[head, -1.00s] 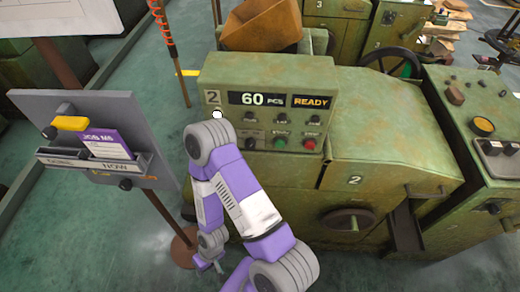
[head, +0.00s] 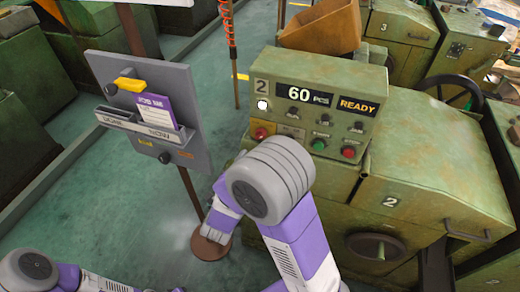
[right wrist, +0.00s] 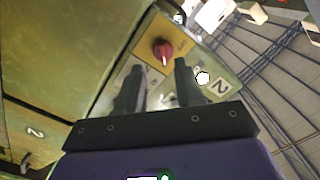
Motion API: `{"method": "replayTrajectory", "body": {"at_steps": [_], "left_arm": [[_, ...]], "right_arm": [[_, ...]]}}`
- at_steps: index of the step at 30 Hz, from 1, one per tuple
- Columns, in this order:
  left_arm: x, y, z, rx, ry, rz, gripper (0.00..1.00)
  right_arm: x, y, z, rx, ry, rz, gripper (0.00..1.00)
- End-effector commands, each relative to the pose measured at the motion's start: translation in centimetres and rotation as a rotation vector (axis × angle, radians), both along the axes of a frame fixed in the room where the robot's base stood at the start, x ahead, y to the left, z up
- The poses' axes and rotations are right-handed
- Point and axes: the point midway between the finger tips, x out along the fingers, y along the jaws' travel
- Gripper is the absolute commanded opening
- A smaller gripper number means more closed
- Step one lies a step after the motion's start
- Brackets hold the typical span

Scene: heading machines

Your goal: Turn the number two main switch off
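The number two machine's green panel (head: 352,90) shows "60 PCS" and "READY" in the head view. A red rotary knob (head: 261,132) sits at its lower left, under the "2" label and a white lamp. In the right wrist view this red knob (right wrist: 163,50) sits on a yellow plate, with a white mark pointing down the picture. My right gripper (right wrist: 160,78) is open and empty, its two fingers pointing toward the panel just short of the knob. In the head view my right arm hides its fingers. My left arm shows at the bottom left; its gripper is out of view.
A grey board (head: 150,100) with a purple card and yellow clip stands left of the panel on a pole. A tan hopper (head: 320,25) is behind the panel. Green and red buttons (head: 333,149) sit along the panel's lower edge. Open floor lies left.

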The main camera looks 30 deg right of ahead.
Motion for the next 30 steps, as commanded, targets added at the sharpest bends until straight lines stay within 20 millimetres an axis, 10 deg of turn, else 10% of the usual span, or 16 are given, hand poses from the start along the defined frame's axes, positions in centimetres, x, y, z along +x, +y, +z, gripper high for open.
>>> {"method": "replayTrajectory", "body": {"at_steps": [30], "left_arm": [[0.0, 0.0, -0.2, 0.000, 0.000, 0.000, 0.40]], "right_arm": [[4.3, -6.0, 1.2, -0.008, -0.047, -0.038, 0.32]]}}
